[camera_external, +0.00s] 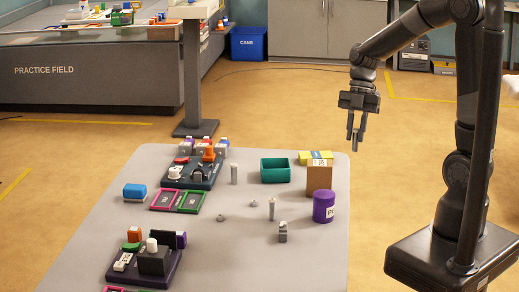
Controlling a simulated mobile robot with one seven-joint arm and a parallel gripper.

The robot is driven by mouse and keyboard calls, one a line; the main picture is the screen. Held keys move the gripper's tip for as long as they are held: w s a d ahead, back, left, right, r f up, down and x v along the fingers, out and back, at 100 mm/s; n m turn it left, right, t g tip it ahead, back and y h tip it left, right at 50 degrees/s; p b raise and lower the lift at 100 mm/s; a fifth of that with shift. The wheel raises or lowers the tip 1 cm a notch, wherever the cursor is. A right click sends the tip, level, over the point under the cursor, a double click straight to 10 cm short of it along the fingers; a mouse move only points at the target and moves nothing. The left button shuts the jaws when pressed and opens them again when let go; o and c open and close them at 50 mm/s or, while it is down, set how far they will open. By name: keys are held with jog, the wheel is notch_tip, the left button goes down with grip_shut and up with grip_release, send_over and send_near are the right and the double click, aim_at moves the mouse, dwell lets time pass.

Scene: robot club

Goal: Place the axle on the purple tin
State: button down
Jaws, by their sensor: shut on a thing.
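The purple tin (323,208) stands upright near the right edge of the grey table, with a pale label on its side. My gripper (356,143) is raised above and to the right of the tin, pointing down, by the table's right edge in the picture. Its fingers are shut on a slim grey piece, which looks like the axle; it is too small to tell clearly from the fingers. Nothing is visible on top of the tin.
A brown box (319,178) stands just behind the tin, near a green bin (275,170). Grey posts (272,209) (234,174) and small grey parts (282,233) stand left of the tin. Dark trays (145,271) with parts fill the table's left side.

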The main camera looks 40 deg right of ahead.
jog(key=shift+w+a+f, duration=0.2)
jog(key=shift+a+f, duration=1.45)
jog(key=shift+w+a+f, duration=0.15)
jog(key=shift+a+f, duration=1.55)
jog(key=shift+w+a+f, duration=0.2)
jog(key=shift+a+f, duration=1.45)
jog(key=shift+f, duration=0.1)
jog(key=c, duration=1.3)
grip_release()
jog(key=v, duration=1.2)
jog(key=shift+r, duration=0.2)
